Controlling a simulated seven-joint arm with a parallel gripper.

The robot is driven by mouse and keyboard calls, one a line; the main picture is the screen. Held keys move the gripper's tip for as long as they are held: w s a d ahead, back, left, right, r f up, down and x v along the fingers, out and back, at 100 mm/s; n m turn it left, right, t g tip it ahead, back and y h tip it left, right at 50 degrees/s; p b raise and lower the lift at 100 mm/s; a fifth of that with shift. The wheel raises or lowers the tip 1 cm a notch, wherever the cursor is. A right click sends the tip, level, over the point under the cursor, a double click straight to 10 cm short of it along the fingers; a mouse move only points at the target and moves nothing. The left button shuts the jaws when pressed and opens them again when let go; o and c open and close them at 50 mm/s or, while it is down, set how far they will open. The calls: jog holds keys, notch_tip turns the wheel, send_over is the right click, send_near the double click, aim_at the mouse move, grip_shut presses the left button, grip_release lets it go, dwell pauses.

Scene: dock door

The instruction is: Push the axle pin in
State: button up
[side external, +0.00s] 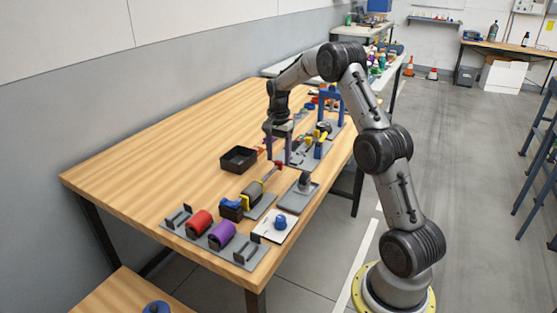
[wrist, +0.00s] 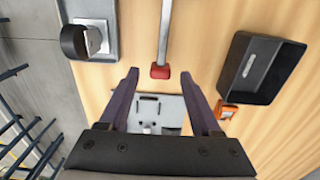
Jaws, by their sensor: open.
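My gripper (side external: 278,160) is open and points down over the table, with nothing seen between its fingers. In the wrist view my gripper (wrist: 162,78) has one finger on each side of a grey plate (wrist: 172,118) below. A grey bar with a red end (wrist: 160,72) lies just ahead of the fingertips. The red end (side external: 278,165) also shows in the side view, just in front of the gripper. I cannot tell whether this bar is the axle pin; no other pin is clear. The lower part of the grey plate is hidden by my gripper.
A black tray (side external: 238,160) sits left of the gripper. A grey plate with a dark upright part (side external: 304,182) is to the right. Red (side external: 199,222) and purple (side external: 221,235) cylinders stand near the front. Small fixtures crowd the far side; the table's left is clear.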

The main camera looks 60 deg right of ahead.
jog(key=shift+f, duration=0.85)
jog(key=shift+c, duration=0.2)
grip_shut()
jog(key=shift+r, duration=0.1)
dwell(0.6)
